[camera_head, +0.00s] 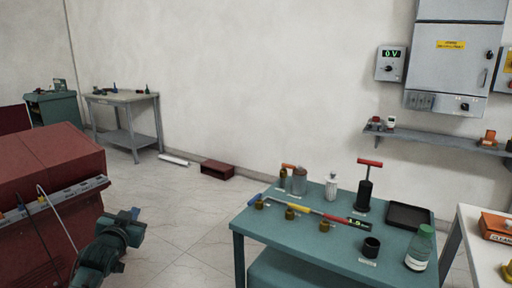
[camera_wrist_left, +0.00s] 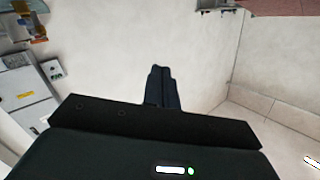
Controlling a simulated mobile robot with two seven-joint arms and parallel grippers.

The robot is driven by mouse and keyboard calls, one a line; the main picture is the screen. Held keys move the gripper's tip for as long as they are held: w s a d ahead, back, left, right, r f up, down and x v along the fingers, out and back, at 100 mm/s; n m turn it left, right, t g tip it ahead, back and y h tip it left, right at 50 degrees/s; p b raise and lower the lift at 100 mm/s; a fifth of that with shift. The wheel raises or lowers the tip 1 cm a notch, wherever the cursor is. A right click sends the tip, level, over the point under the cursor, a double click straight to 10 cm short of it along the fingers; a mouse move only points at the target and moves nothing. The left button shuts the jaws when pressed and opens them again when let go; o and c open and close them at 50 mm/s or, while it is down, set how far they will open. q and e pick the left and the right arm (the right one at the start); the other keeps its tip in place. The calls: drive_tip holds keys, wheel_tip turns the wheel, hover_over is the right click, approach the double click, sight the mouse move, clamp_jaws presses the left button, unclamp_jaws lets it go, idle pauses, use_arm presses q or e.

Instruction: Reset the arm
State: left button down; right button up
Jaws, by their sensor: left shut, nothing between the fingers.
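My left arm comes in at the lower left of the head view, and its teal wrist end (camera_head: 118,232) is in front of the red cabinet (camera_head: 50,165). In the left wrist view my left gripper (camera_wrist_left: 160,72) has its two dark fingers together, with nothing between them. The fingers point at bare wall and touch nothing that I can see. My right arm and right gripper are not in view.
A teal table (camera_head: 290,243) on the right carries brass bushings, a bottle (camera_head: 421,248), a black tray (camera_head: 409,216) and a striped rod (camera_head: 318,213). A white table (camera_head: 480,260) stands beside it. Floor (camera_head: 190,225) is clear between the cabinet and the teal table.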

use_arm(q)
drive_tip(key=s+d+f+m+g+h, duration=0.1)
drive_tip(key=s+d+f, duration=0.2)
drive_tip(key=s+f, duration=0.15)
drive_tip(key=s+d+f+g+h, duration=0.1)
drive_tip(key=s+d+f, duration=0.25)
drive_tip(key=f, duration=0.25)
drive_tip(key=s+d+f+g+h, duration=0.1)
drive_tip(key=s+d+f, duration=0.3)
drive_tip(key=s, duration=0.6)
drive_tip(key=s+d+f+g+h, duration=0.1)
drive_tip(key=s+d+f, duration=0.3)
drive_tip(key=s, duration=0.6)
drive_tip(key=s+d+f+g, duration=0.2)
drive_tip(key=s+d+f, duration=0.2)
drive_tip(key=s, duration=0.5)
drive_tip(key=shift+s+d+n+h, duration=0.4)
drive_tip(key=shift+d, duration=0.05)
